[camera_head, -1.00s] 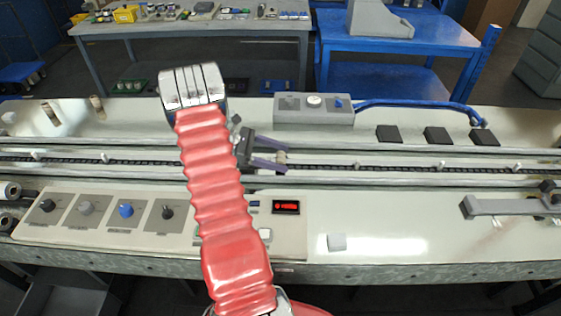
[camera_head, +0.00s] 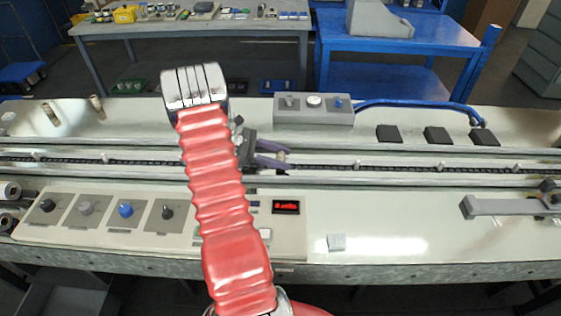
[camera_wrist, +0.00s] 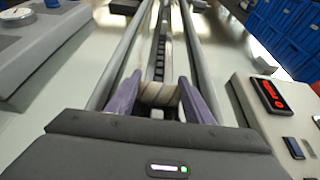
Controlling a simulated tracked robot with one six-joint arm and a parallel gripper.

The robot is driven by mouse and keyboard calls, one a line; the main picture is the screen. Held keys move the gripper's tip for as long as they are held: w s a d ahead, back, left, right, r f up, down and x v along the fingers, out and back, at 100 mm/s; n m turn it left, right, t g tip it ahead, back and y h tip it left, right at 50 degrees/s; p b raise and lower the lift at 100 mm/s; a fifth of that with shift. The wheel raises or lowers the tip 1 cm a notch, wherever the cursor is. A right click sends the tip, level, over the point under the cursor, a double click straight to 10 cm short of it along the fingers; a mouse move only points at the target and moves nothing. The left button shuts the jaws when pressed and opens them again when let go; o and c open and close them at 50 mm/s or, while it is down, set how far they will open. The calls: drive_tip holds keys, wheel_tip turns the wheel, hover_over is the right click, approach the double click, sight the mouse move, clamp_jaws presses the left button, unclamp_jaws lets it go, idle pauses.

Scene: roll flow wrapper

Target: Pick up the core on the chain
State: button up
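The core (camera_wrist: 158,94), a short pale beige cylinder, lies crosswise between my gripper's two purple fingers in the wrist view. My gripper (camera_wrist: 159,85) is shut on it, with a finger against each end. In the head view, my gripper (camera_head: 284,156) is low over the conveyor, and the core is mostly hidden by the fingers there. The dark chain (camera_head: 390,168) runs left to right in its channel; it also shows beyond the core in the wrist view (camera_wrist: 160,50). I cannot tell whether the core still touches the chain.
Metal rails flank the chain. A control panel with knobs and a red display (camera_head: 286,207) is in front, and a grey gauge box (camera_head: 313,108) stands behind. A grey bracket (camera_head: 505,207) is at right.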

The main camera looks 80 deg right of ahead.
sight(281, 157)
drive_tip(key=c, duration=0.4)
drive_tip(key=shift+c, duration=0.2)
wheel_tip(281, 157, up, 10)
idle(0.4)
idle(0.5)
